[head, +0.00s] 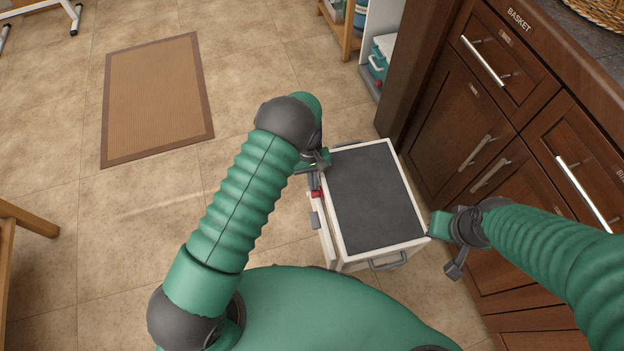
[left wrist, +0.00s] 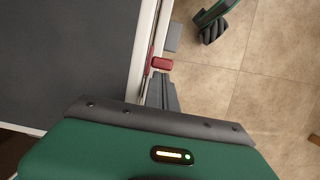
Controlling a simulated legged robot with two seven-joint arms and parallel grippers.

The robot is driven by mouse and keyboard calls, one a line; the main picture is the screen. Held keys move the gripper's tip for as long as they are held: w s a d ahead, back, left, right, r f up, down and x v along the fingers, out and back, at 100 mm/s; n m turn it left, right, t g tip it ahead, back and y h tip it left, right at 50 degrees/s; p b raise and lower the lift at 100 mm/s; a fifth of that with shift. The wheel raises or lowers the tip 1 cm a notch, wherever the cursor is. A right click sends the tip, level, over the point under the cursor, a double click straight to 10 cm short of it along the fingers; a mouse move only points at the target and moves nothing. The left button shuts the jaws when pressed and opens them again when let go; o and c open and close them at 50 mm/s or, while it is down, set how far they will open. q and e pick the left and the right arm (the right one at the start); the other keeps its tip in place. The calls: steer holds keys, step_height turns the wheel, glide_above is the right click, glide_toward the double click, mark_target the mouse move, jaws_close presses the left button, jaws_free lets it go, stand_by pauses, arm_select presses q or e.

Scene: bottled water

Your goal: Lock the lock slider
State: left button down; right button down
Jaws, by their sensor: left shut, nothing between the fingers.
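A white box (head: 337,246) with a dark grey top stands on the floor in front of the cabinets. A small red slider (head: 316,195) sits on its left side; it also shows in the left wrist view (left wrist: 162,64), beside the box's white edge. My left gripper (head: 315,184) is shut and empty, its fingers right by the red slider. In the left wrist view the grey fingers (left wrist: 160,92) end just short of the slider or touch it; I cannot tell which. My right gripper (head: 455,269) is at the box's right front corner, its fingers too small to read.
A grey block (head: 315,220) sits on the box's left side near the slider, and a grey handle (head: 388,262) on its front. Brown cabinets (head: 460,130) stand close on the right. A mat (head: 157,98) lies on the open tiled floor at left.

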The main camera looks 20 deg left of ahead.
arm_select(q)
steer(key=s+d+p, duration=0.5)
steer(key=s+p, duration=0.2)
steer(key=s, duration=0.3)
steer(key=shift+s+d, duration=0.15)
steer(key=shift+d, duration=0.25)
